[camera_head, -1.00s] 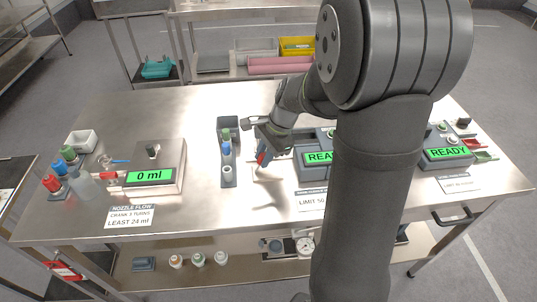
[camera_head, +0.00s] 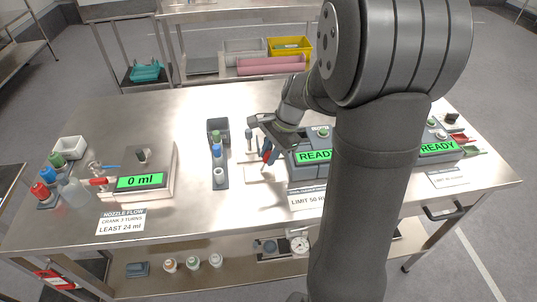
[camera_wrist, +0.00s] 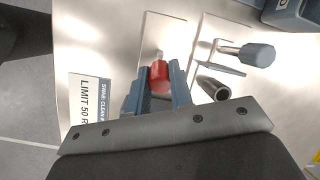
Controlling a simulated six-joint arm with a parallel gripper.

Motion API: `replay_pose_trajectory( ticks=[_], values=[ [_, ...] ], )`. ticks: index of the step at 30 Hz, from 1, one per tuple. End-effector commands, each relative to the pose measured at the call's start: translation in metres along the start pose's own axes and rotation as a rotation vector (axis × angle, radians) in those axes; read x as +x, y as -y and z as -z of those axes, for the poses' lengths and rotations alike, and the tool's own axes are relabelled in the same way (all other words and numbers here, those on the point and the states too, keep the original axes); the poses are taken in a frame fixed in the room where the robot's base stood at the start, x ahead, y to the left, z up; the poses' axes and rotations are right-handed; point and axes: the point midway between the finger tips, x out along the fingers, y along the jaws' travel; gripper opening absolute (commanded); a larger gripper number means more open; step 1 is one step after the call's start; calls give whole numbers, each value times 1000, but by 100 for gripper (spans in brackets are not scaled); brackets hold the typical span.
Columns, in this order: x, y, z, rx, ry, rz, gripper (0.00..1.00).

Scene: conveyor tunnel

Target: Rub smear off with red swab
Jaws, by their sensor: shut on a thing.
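My gripper (camera_wrist: 157,92) is shut on the red swab (camera_wrist: 159,77), whose red end shows between the two blue-grey fingers in the wrist view. In the head view my gripper (camera_head: 267,148) is tilted beside the READY machine, with the red swab (camera_head: 266,156) pointing down. A pale plate (camera_head: 258,174) lies below on the table, and a pale plate (camera_wrist: 150,60) lies under the swab in the wrist view. I cannot make out a smear, nor whether the swab touches the plate.
The READY machine (camera_head: 312,157) stands close to the right of my gripper. A dark holder (camera_head: 222,180) with green and blue tops stands to the left. A grey-capped piece (camera_wrist: 256,54) and an open tube (camera_wrist: 213,89) are near the swab.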

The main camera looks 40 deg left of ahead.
Motion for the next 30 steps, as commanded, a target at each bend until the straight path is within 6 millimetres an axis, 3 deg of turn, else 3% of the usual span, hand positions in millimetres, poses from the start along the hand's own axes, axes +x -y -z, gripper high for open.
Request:
replay_pose_trajectory(
  ticks=[15, 30],
  values=[
    [-47, 9, -15, -2, -1, 3, 0],
    [-55, 10, -18, -1, -1, 5, 0]
  ],
)
